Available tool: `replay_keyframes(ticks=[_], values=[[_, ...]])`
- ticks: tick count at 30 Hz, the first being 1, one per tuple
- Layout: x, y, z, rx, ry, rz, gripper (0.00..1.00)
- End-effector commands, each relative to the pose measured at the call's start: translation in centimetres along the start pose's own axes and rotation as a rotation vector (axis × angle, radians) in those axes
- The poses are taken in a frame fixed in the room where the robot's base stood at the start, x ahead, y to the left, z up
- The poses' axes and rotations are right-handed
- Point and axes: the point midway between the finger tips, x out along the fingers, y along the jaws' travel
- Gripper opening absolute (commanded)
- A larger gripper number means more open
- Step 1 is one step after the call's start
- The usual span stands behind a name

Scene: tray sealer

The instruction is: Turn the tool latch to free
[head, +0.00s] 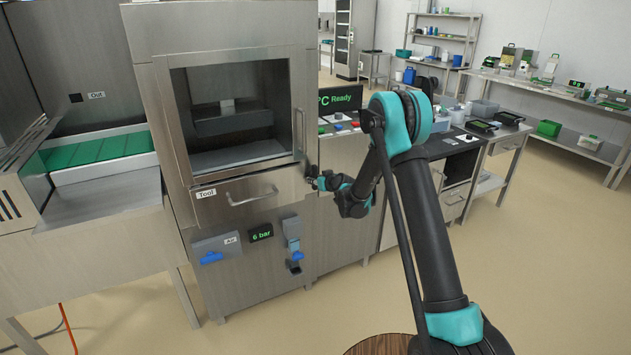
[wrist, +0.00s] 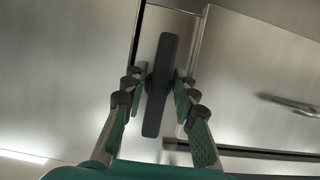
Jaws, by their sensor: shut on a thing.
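The tool latch (wrist: 159,88) is a dark grey flat bar. In the wrist view it stands nearly upright, its top leaning slightly right, over a narrow metal strip beside a panel seam. My gripper (wrist: 160,80) has its green-padded fingers on both sides of the bar and is shut on it near its middle. In the head view my gripper (head: 313,181) is at the right end of the drawer labelled Tool (head: 215,205). There the latch is small and largely hidden by my gripper.
The drawer's bar handle (head: 252,196) is left of my gripper; the drawer looks shut. Below are a blue air valve handle (head: 211,257), a 6 bar display (head: 261,232) and another blue handle (head: 297,256). A tall vertical handle (head: 300,130) rises just above my gripper.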

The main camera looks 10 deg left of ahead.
Motion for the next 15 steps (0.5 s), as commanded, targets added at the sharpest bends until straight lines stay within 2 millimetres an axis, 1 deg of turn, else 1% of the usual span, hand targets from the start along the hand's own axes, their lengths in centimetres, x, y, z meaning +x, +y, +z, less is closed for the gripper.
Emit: replay_keyframes(ticks=[14, 15], values=[[-0.02, 0.06, -0.01, -0.013, 0.001, 0.007, 0.00], [-0.02, 0.06, -0.01, -0.013, 0.001, 0.006, 0.30]])
